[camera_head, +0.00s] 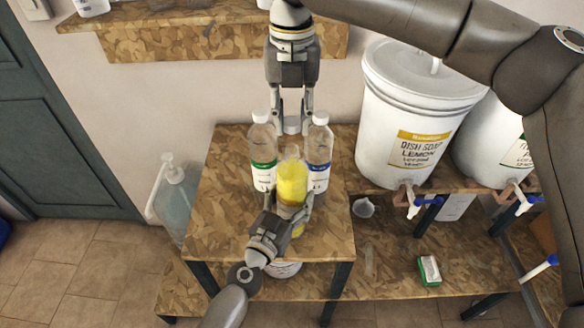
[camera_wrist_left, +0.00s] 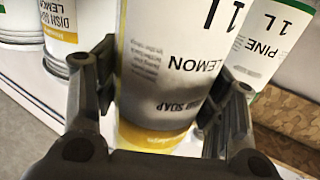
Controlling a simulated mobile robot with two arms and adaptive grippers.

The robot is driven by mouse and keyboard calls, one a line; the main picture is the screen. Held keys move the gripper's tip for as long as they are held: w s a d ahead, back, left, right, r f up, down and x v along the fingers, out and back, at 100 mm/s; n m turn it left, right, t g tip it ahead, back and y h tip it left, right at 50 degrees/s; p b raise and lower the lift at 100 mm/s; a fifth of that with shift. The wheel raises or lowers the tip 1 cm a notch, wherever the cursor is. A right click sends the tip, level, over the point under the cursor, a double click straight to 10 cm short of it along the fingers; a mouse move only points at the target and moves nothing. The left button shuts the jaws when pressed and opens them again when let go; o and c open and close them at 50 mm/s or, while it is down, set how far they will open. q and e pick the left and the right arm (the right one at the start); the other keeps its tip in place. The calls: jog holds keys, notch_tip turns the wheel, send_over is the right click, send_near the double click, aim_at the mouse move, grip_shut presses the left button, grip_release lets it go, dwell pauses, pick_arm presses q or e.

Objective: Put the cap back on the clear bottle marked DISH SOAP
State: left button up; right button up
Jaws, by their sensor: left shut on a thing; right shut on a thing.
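The clear bottle with yellow contents (camera_head: 293,182) is on the wooden stand, its open neck facing up. In the left wrist view its label (camera_wrist_left: 175,75) shows LEMON, SOAP and a yellow band. My left gripper (camera_head: 291,205) is shut around the bottle's body from the near side; its fingers also flank it in the left wrist view (camera_wrist_left: 160,105). My right gripper (camera_head: 292,115) points down from above, shut on a pale cap (camera_head: 292,125). The cap is apart from the bottle, above and behind its neck in the picture.
A green-labelled capped bottle (camera_head: 263,152) and a blue-labelled capped bottle (camera_head: 319,155) stand close on either side. The stand's front left top (camera_head: 220,220) is clear. A large DISH SOAP LEMON drum (camera_head: 400,110) with a tap stands at the right.

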jog(key=shift+f, duration=1.65)
jog(key=shift+f, duration=0.1)
jog(key=shift+f, duration=0.8)
jog(key=shift+f, duration=0.55)
